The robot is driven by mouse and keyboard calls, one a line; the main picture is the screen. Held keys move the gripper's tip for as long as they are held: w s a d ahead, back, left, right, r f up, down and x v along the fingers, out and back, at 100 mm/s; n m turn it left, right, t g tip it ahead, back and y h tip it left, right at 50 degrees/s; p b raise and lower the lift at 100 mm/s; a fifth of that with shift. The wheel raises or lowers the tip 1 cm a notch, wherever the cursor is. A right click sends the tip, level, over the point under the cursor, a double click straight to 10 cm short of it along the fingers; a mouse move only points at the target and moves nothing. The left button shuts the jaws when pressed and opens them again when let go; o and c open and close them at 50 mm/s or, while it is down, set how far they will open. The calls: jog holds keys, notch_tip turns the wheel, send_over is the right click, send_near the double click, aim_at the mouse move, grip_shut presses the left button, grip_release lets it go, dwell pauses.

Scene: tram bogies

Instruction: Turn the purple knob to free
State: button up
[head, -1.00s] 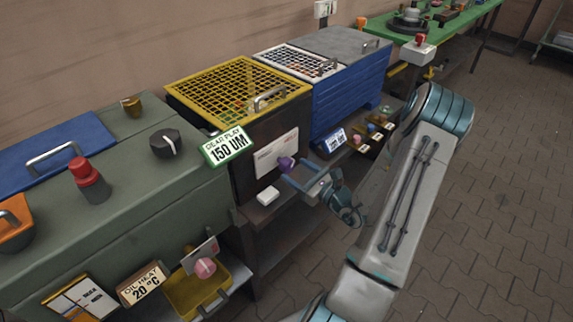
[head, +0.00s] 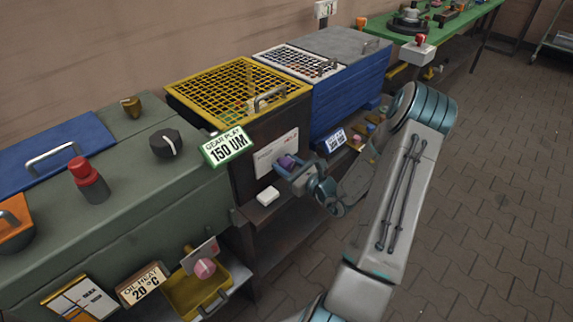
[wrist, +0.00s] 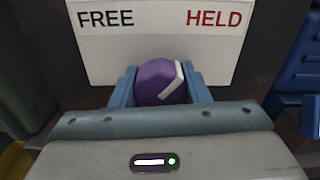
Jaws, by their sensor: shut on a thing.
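The purple knob (wrist: 155,80) sits between the two blue fingers of my gripper (wrist: 160,92) in the wrist view. A white pointer mark on the knob leans to the upper right, toward the red word HELD on the white label plate (wrist: 160,45). The black word FREE is on the plate's left. In the head view the knob (head: 287,161) is on the dark front of the box with the yellow mesh lid, and my gripper (head: 294,169) is shut on it. The fingers cover the knob's sides.
The blue box (head: 350,95) and small knobs (head: 368,130) lie to the right.

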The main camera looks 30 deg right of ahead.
jog(key=shift+f+n+b, duration=0.1)
jog(key=shift+n+b, duration=0.2)
jog(key=shift+b, duration=0.05)
jog(key=n+b, duration=0.3)
jog(key=shift+f+n, duration=0.15)
jog(key=shift+n, duration=0.15)
jog(key=n+b, duration=0.4)
jog(key=b, duration=0.2)
jog(key=shift+f+n, duration=0.15)
jog(key=shift+n, duration=0.15)
jog(key=n+b, duration=0.4)
jog(key=b, duration=0.3)
jog(key=shift+a+b, duration=0.1)
jog(key=shift+b, duration=0.2)
jog(key=n+b, duration=0.2)
jog(key=b, duration=0.2)
jog(key=shift+n+b, duration=0.3)
jog(key=shift+n, duration=0.1)
jog(key=shift+r+n+b, duration=0.3)
jog(key=shift+b, duration=0.1)
jog(key=o, duration=1)
